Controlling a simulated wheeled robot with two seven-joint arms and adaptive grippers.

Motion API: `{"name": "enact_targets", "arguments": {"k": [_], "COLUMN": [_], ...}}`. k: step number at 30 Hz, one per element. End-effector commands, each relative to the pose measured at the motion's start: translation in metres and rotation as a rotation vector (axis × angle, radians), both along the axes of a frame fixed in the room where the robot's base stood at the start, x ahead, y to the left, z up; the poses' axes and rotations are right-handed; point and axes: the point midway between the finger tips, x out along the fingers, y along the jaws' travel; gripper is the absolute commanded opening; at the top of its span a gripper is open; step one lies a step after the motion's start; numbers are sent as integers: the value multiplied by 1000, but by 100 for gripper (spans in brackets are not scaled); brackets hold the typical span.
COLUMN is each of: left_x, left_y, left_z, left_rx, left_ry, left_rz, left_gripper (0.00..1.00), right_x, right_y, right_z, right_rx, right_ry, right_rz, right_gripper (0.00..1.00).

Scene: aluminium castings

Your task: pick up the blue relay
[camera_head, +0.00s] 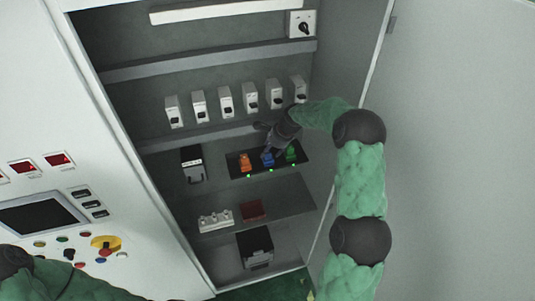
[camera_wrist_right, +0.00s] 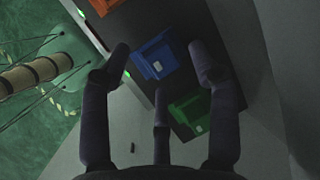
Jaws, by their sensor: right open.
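The blue relay (camera_head: 267,159) sits between an orange relay (camera_head: 245,162) and a green relay (camera_head: 291,154) on a dark plate (camera_head: 262,172) inside the cabinet. My right gripper (camera_head: 265,142) is open just above the blue relay, partly covering it in the head view. In the right wrist view the blue relay (camera_wrist_right: 154,58) lies ahead of the gripper (camera_wrist_right: 160,75), between its spread fingers, with nothing held. There the orange relay (camera_wrist_right: 103,5) is at the top and the green relay (camera_wrist_right: 188,112) is lower right. My left gripper is not in view; only part of my left arm shows.
A row of white breakers (camera_head: 225,102) runs above the plate. A black-and-white device (camera_head: 193,164) stands left of it. A white terminal block (camera_head: 216,220), a dark red block (camera_head: 252,210) and a black box (camera_head: 255,247) are below. The open cabinet door (camera_head: 455,150) is at right.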

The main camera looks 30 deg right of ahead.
Motion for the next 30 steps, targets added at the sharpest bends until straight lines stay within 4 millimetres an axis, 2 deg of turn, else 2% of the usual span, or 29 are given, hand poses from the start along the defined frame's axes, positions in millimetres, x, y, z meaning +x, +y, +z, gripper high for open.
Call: {"name": "enact_targets", "arguments": {"k": [4, 11, 12, 17, 18, 30], "left_x": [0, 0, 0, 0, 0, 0], "left_y": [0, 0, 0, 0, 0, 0], "left_z": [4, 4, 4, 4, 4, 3], "left_rx": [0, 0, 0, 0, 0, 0], "left_ry": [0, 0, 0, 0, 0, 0], "left_rz": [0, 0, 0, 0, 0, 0], "left_gripper": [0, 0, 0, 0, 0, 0], "right_x": [5, 6, 6, 6, 6, 6], "right_y": [2, 3, 3, 3, 3, 3], "right_z": [-12, -14, -14, -14, -14, -13], "right_rx": [0, -1, -1, 0, 0, 0], "right_ry": [-1, -2, -2, -1, -1, -2], "right_rz": [-1, -1, -1, 0, 0, -1], "right_gripper": [61, 61, 58, 13, 9, 9]}}
